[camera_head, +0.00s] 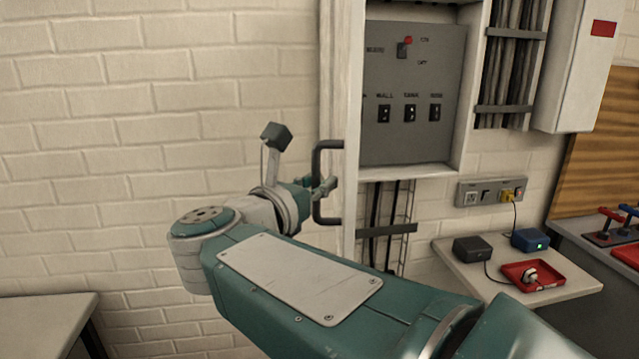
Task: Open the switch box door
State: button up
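The switch box door (353,110) is a pale panel seen nearly edge-on, standing out from the left side of the box. A dark D-shaped handle (318,158) sticks out to the left from it. The box is open to view, with a grey switch panel (420,140) inside that carries a red-tipped lever and three small switches. My gripper (328,186) is at the lower half of the handle, its fingers close to the handle's upright bar. The fingers are small and partly covered by my wrist, so I cannot tell whether they grip the bar.
A small shelf (575,288) at the lower right holds a red tray (537,275), a black box and a blue box. A socket strip (490,191) and a closed white cabinet (578,75) are on the right wall. A table corner (45,312) is at the lower left. The left brick wall is clear.

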dwell(0.3)
jog(key=v, duration=1.2)
jog(key=shift+f, duration=0.15)
